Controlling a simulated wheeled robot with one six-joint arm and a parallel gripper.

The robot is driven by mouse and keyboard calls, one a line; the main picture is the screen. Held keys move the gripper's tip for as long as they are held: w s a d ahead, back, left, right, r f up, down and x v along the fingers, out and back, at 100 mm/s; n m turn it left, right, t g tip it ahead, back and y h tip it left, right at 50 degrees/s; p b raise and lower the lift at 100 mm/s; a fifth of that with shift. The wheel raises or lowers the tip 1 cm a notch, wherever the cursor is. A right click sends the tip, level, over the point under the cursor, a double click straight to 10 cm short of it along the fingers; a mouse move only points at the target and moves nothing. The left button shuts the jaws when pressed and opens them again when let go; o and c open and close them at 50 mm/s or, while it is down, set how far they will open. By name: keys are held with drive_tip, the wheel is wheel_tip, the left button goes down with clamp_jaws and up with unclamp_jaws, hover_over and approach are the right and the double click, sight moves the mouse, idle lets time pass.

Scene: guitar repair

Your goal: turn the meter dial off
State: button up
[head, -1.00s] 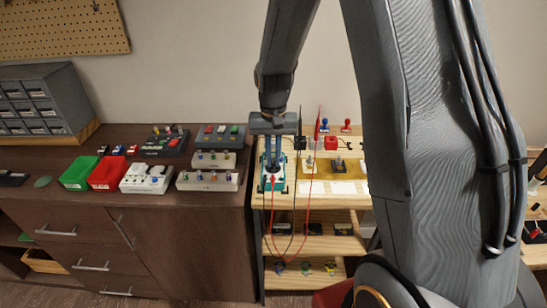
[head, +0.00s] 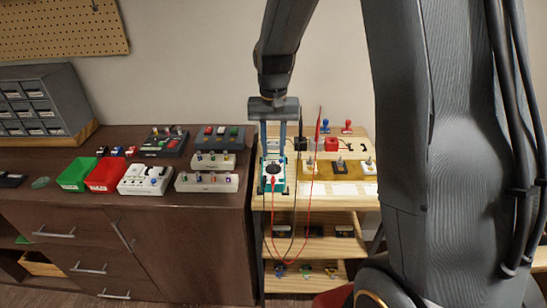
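The meter (head: 265,186) is a teal-edged box with a pale face, lying on the left part of the light wooden bench. Its round black dial (head: 273,169) shows on the face; where its pointer stands is too small to tell. Red and black leads run from the meter down over the bench's front edge. My gripper (head: 273,155) points down above the far part of the meter, behind the dial in the picture. Its two blue fingers are apart with a gap between them, and nothing shows held. Whether the fingertips touch the meter cannot be told.
Right of the meter stand a red block (head: 332,144), a yellowish board with knobs (head: 321,168) and a white sheet (head: 343,190). On the dark cabinet to the left are a green bin (head: 76,174), a red bin (head: 106,176) and several pedal-like boxes. Upright probes stand close to my gripper.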

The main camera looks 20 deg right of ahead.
sight(274, 164)
wheel_tip(274, 164, up, 4)
drive_tip(key=shift+f+b, duration=0.25)
drive_tip(key=shift+b, duration=0.05)
drive_tip(key=s+f+n+t, duration=0.1)
drive_tip(key=s+f+n, duration=0.2)
drive_tip(key=s, duration=1.4)
drive_tip(key=shift+s+f+n+b, duration=0.15)
drive_tip(key=shift+s+n+b, duration=0.15)
drive_tip(key=shift+b, duration=0.05)
